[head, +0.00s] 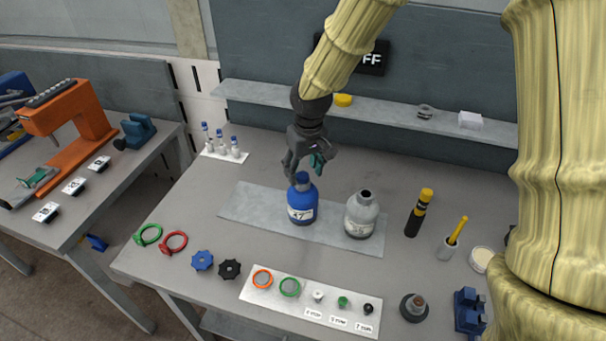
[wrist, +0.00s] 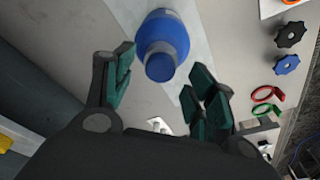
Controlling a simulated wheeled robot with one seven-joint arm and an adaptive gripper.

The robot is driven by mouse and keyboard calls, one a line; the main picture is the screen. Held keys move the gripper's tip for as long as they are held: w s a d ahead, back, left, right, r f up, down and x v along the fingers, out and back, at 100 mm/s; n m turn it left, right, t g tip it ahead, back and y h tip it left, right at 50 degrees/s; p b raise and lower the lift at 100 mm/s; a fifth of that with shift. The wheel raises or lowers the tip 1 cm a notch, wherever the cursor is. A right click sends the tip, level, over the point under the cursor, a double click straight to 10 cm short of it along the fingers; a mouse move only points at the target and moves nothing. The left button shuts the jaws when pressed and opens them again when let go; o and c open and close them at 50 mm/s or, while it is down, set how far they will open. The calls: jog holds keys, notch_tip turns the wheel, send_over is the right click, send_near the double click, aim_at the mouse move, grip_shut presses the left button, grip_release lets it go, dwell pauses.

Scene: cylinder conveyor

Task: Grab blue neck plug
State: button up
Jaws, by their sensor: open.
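A blue bottle (head: 301,212) with a white label stands upright on the grey mat (head: 245,205). The blue neck plug (head: 302,181) is at its top. In the wrist view the plug (wrist: 160,68) shows as a round blue end, with the blue bottle (wrist: 165,30) behind it. My gripper (head: 304,168) points down just above the plug. Its green-padded fingers are open and apart, empty, and the plug appears near the space between them, slightly beyond the tips (wrist: 163,82). Contact with the plug does not show.
A grey bottle (head: 361,217) stands close by on the right. A black-and-yellow tool (head: 418,212) stands farther right. Small vials (head: 222,145) stand at the back left. Black (head: 229,269) and blue knobs (head: 202,261) lie in front. A shelf (head: 385,112) runs behind.

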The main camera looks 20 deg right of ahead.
jog(key=shift+w+f, duration=0.15)
jog(key=shift+f, duration=0.7)
jog(key=c, duration=0.8)
jog(key=shift+r, duration=0.15)
